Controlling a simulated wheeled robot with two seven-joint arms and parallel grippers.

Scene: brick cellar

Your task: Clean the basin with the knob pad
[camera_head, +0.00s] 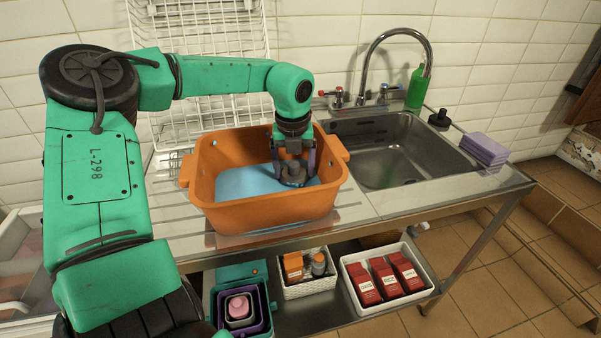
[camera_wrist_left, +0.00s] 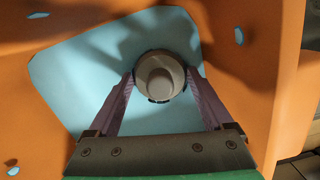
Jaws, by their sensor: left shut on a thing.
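The orange basin (camera_head: 245,215) stands on the drainboard left of the sink, with a light blue area on its floor (camera_head: 235,184). In the left wrist view its orange wall (camera_wrist_left: 262,70) and the blue floor (camera_wrist_left: 90,65) fill most of the picture. My left gripper (camera_head: 293,170) reaches down inside the basin at its right part. It is shut on the grey round knob pad (camera_wrist_left: 160,77), whose knob sits between the purple fingers. The pad (camera_head: 293,182) is low over the basin floor; I cannot tell for sure whether it touches. My right gripper is not in view.
A white wire rack (camera_head: 205,45) stands behind the basin. The steel sink (camera_head: 400,150) with a tap (camera_head: 395,33) is to the right, with a green bottle (camera_head: 417,88) and purple sponges (camera_head: 484,149). White bins (camera_head: 385,303) sit on the shelf below.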

